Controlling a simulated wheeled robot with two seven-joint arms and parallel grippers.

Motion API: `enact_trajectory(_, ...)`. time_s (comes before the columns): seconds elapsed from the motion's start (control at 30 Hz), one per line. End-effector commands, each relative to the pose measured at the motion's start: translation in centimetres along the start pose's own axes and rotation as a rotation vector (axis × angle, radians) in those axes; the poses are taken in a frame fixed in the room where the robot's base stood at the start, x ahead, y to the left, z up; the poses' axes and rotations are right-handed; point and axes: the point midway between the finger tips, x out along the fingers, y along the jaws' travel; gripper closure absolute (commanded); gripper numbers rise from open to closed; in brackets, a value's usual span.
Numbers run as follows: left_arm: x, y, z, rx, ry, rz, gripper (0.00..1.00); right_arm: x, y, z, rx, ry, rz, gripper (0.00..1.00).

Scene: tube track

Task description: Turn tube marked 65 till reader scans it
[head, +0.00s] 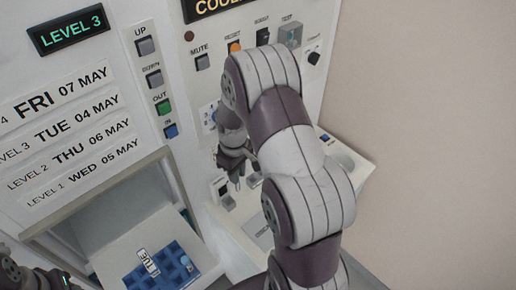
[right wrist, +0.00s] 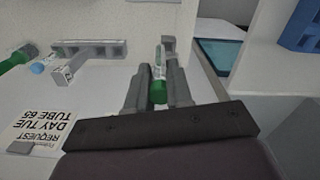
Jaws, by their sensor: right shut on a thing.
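My right gripper (head: 238,178) is low at the panel's right side. In the right wrist view, its two fingers (right wrist: 158,88) are shut on a tube with a green cap (right wrist: 158,94). The clear tube body (right wrist: 160,62) runs away from the cap toward a grey upright part behind it. No number on the tube can be read, and the reader cannot be made out for sure. A request card (right wrist: 37,122), upside down in the wrist view, reads day TUE, tube 65. My left gripper (head: 35,278) is partly in view at the lower left corner; its fingers are unclear.
A blue rack (head: 152,280) with a TUE label sits in the open bay at the lower left. The panel has a LEVEL 3 display (head: 68,29) and UP, DOWN, OUT and IN buttons (head: 163,106). In the wrist view, a grey bracket (right wrist: 92,50) stands left of the fingers.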

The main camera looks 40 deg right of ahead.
Motion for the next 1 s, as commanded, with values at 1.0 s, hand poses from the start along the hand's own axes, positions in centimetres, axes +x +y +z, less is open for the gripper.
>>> enact_trajectory(1.0,0.9,0.0,0.1,0.0,-0.001,0.0,0.49,6.7,-1.3,-3.6,-0.044,0.002,0.003,1.0)
